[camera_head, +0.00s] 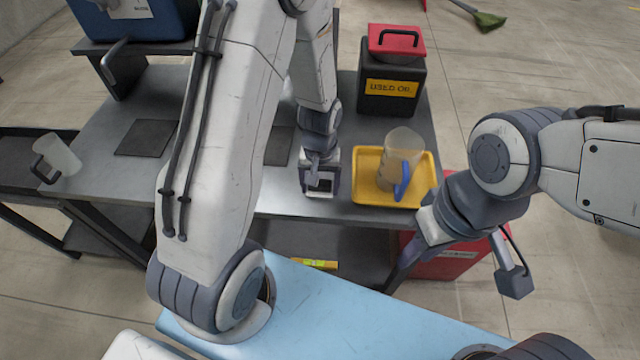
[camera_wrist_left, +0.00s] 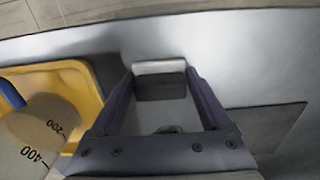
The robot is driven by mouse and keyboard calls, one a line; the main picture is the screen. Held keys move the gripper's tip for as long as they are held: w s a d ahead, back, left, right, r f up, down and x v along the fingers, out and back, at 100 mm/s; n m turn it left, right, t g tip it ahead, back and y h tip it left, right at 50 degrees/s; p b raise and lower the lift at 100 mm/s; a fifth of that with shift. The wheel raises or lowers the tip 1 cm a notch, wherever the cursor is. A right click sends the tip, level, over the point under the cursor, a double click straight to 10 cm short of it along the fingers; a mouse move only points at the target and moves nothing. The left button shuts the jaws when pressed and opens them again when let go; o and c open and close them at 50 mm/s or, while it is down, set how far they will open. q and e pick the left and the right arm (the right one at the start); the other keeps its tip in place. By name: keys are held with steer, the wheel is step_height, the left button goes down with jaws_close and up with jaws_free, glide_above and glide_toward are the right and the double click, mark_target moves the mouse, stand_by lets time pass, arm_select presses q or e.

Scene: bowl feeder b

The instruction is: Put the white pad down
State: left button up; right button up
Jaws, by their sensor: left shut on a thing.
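My left gripper (camera_head: 320,187) is over the front part of the grey table, left of the yellow tray. It is shut on the white pad (camera_head: 318,194), a small block between its fingertips. In the left wrist view the pad (camera_wrist_left: 160,68) shows a white upper part and a dark grey lower part between the fingers of the left gripper (camera_wrist_left: 160,88). I cannot tell whether the pad touches the table top. My right gripper (camera_head: 402,262) points down in front of the table's right end; its fingers are partly hidden and its opening is unclear.
The yellow tray (camera_head: 366,194) holds a measuring jug (camera_head: 401,150) with a blue handle. A black used oil container (camera_head: 390,100) with a red lid stands behind. Dark mats (camera_head: 147,138) lie on the grey table (camera_head: 190,180). Another jug (camera_head: 60,158) stands at far left.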

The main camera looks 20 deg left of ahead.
mark_target(320, 183)
arm_select(q)
steer(key=shift+f, duration=0.1)
steer(key=shift+f, duration=0.15)
steer(key=o, duration=1.3)
step_height(320, 183, up, 12)
steer(key=s+d+r+m, duration=0.2)
steer(key=s+d+m, duration=0.1)
steer(key=s, duration=0.3)
steer(key=s+d+r+m, duration=0.3)
steer(key=s+d+m, duration=0.1)
steer(key=s+d, duration=0.1)
steer(key=s+d+r+m+h, duration=0.1)
steer(key=s+d+r+m, duration=0.2)
steer(key=s, duration=0.4)
steer(key=shift+d+m+p, duration=0.3)
steer(key=shift+d, duration=0.4)
